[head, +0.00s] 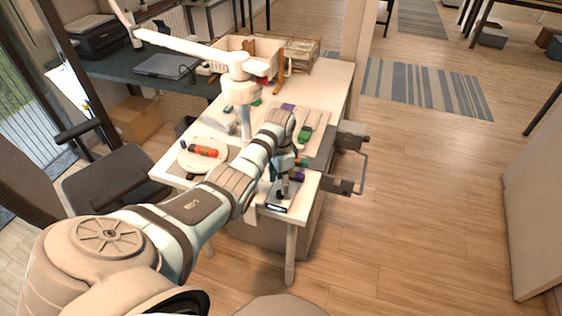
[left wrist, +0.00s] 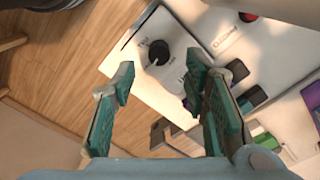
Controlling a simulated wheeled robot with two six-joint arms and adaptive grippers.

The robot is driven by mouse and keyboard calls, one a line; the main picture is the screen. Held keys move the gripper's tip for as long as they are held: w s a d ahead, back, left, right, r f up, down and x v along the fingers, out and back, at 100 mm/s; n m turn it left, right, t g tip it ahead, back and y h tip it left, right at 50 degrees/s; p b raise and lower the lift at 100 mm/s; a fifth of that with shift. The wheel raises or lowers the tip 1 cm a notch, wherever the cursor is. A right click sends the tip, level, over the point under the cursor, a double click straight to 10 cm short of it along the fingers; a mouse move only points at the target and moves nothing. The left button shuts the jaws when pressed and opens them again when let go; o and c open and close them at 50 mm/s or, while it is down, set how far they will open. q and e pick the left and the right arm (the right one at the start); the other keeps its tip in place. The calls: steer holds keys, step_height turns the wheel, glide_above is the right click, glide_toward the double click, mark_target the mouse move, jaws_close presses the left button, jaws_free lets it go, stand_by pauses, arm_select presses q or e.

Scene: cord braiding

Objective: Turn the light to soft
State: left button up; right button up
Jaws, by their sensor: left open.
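In the left wrist view, a black round knob (left wrist: 158,52) sits on a white panel (left wrist: 185,35) with small dark lettering around it, too small to read surely. My left gripper (left wrist: 158,84) is open, its teal-padded fingers on either side of the picture below the knob. Nothing is between the fingers, and the knob is beyond the fingertips, apart from them. In the head view my left gripper (head: 287,176) is over the near right part of the white table (head: 335,80). The knob cannot be made out there. My right gripper is not in view.
A white jointed fixture (head: 240,65), perhaps a lamp, stands over the table. A round white plate (head: 188,160) holds orange and dark pieces. A red button (left wrist: 248,15) is on the panel. A grey fixture with a handle (head: 363,172) juts from the table's right side.

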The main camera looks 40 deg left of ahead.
mark_target(280, 192)
arm_select(q)
step_height(280, 192, up, 8)
steer(key=shift+f, duration=0.25)
